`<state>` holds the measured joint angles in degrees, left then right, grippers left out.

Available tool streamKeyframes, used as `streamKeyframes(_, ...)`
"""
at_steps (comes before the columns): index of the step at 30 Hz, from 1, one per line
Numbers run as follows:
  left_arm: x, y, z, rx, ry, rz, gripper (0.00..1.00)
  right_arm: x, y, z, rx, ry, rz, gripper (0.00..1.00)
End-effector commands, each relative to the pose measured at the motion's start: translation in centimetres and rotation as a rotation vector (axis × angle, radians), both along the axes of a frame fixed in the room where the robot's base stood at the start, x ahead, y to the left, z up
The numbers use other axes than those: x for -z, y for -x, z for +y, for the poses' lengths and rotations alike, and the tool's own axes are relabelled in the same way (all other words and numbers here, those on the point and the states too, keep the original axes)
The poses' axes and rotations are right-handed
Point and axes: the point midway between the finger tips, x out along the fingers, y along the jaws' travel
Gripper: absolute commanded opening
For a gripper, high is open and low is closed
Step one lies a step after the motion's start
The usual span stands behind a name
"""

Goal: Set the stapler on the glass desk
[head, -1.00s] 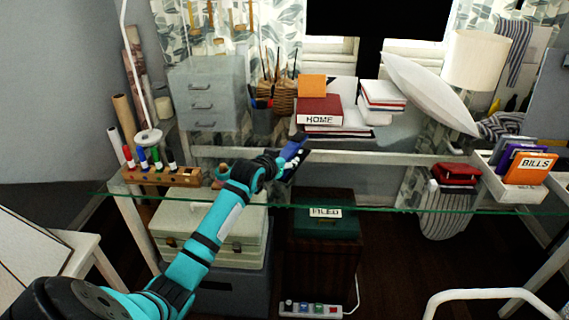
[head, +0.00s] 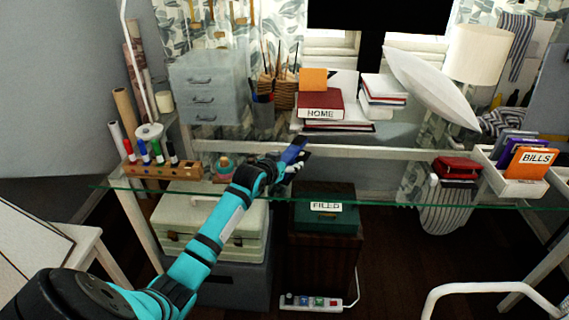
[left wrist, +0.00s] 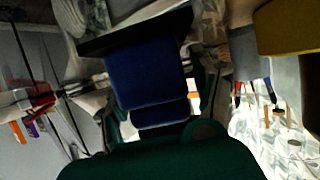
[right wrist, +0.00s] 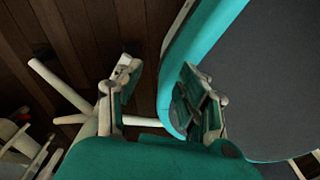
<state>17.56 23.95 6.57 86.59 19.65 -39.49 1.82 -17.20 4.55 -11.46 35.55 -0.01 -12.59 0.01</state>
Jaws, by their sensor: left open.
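The blue and black stapler (head: 293,151) is at the tip of my left gripper (head: 285,166), over the middle of the glass desk (head: 390,190). It fills the centre of the left wrist view (left wrist: 150,75), between the fingers of the left gripper (left wrist: 160,112). That gripper is open, its fingers beside the stapler. I cannot tell whether the stapler's underside rests on the glass. My right gripper (right wrist: 160,80) shows only in the right wrist view, open and empty above the dark floor.
A wooden marker rack (head: 160,172) stands at the left, with a small round item (head: 223,166) near my left arm. A red pouch (head: 456,167) and a white tray with orange BILLS folder (head: 527,160) are at the right. Free glass lies between the stapler and the pouch.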

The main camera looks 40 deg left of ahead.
Motion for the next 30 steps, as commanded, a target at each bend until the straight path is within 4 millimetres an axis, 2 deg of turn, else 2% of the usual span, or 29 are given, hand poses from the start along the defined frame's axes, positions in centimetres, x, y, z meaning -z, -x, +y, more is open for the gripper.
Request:
streamKeyframes(5, -0.7, 1.6, -0.2, 0.0, -0.001, -0.001, 0.65, -0.2, 0.0, 0.0, 0.0, 0.0, 0.0, 0.4)
streamKeyframes(12, -2.7, 6.3, -1.0, 0.001, -0.003, 0.0, 0.65, -0.7, 0.0, 0.0, 0.0, 0.0, 0.0, 0.4)
streamKeyframes(18, -4.0, 9.5, -1.5, 0.001, -0.002, 0.0, 0.65, -0.8, 0.0, 0.0, 0.0, 0.0, 0.001, 0.4)
streamKeyframes(24, -4.6, 10.8, -1.7, -0.001, 0.0, 0.0, 0.65, -0.9, 0.0, 0.0, 0.0, 0.0, 0.001, 0.4)
streamKeyframes(30, -4.6, 10.9, -1.7, -0.001, 0.0, 0.0, 0.65, -0.9, 0.0, 0.0, 0.0, 0.0, 0.001, 0.4)
